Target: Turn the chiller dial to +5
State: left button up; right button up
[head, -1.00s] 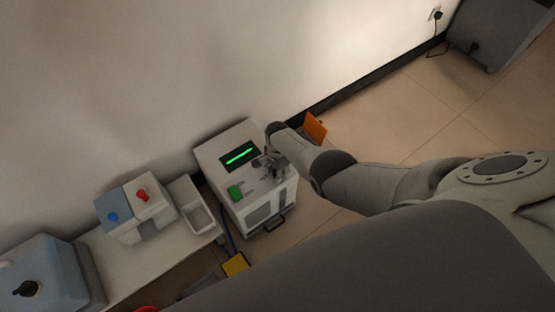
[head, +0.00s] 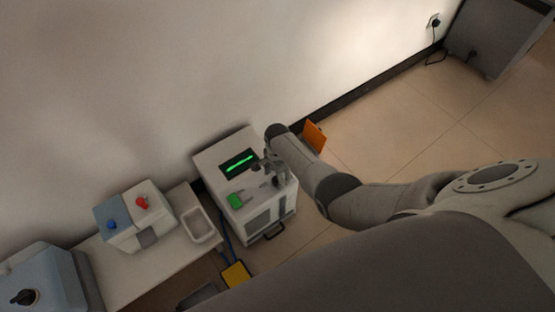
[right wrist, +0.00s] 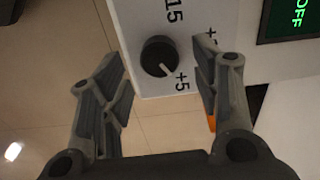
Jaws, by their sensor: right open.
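The chiller (head: 253,223) is a white box on the left of centre in the head view, with a lit green display (head: 240,163). In the right wrist view the black dial (right wrist: 158,56) sits on its white panel. The dial's white mark points down and right, towards the printed "+5" (right wrist: 181,81). The display (right wrist: 300,12) reads "OFF" there. My right gripper (head: 268,170) is over the chiller top. In the right wrist view its fingers (right wrist: 160,62) are open, one on each side of the dial, with gaps visible. My left gripper is not in view.
An orange panel (head: 315,136) stands behind my right arm. Open floor lies right.

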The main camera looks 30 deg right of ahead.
notch_tip(320, 180, up, 10)
jog(key=shift+f, duration=0.25)
dwell(0.6)
jog(key=s+a+f+n+t, duration=0.1)
jog(key=s+a+f+n, duration=0.1)
jog(key=s+f+n, duration=0.55)
jog(key=s+a+f+n, duration=0.1)
jog(key=s+f+n, duration=0.3)
jog(key=s, duration=0.7)
jog(key=s+a+f+n+t, duration=0.1)
jog(key=s+a+f+n, duration=0.1)
jog(key=s+f+n, duration=0.6)
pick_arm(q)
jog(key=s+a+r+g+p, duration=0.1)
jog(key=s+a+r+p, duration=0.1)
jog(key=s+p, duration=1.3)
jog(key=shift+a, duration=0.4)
pick_arm(e)
jog(key=s+d+r, duration=0.1)
jog(key=s+r, duration=0.1)
jog(key=s, duration=0.6)
jog(key=s+d+r+m+g, duration=0.1)
jog(key=s+d+r, duration=0.1)
jog(key=s, duration=0.7)
jog(key=shift+r, duration=0.4)
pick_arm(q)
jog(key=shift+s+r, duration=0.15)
